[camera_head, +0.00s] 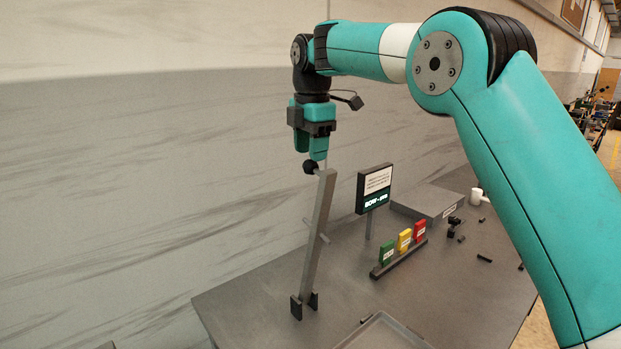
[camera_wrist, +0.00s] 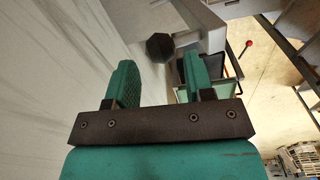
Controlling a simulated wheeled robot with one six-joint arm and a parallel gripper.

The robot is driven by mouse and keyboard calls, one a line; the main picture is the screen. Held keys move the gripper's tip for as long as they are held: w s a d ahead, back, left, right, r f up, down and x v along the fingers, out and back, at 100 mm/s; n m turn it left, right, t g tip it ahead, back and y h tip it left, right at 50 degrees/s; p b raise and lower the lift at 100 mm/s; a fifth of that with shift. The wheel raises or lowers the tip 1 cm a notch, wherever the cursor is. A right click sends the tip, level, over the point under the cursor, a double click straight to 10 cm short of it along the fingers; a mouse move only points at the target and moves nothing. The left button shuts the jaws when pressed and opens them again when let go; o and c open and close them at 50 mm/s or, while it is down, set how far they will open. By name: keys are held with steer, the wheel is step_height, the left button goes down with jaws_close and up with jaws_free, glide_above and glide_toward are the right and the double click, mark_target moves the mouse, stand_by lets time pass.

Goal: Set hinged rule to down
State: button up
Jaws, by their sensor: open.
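The hinged rule (camera_head: 317,235) is a long grey bar standing nearly upright, tilted slightly to the right at its top. Its foot sits between dark hinge brackets (camera_head: 304,303) on the grey table. A black knob (camera_head: 311,167) is at its upper end. My gripper (camera_head: 311,156) points down just above the knob. In the wrist view the fingers of my gripper (camera_wrist: 160,70) are apart with nothing between them. The knob (camera_wrist: 160,46) shows beyond the fingertips, roughly centred between them. I cannot tell whether a finger touches it.
A tray (camera_head: 385,335) is at the table's front edge of view. A sign on a post (camera_head: 375,188) stands right of the rule. A rack holds green (camera_head: 387,252), yellow (camera_head: 404,240) and red (camera_head: 420,231) blocks. A grey box (camera_head: 430,203) and small dark parts lie behind.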

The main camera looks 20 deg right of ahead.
steer(key=shift+f, duration=1.8)
jaws_close()
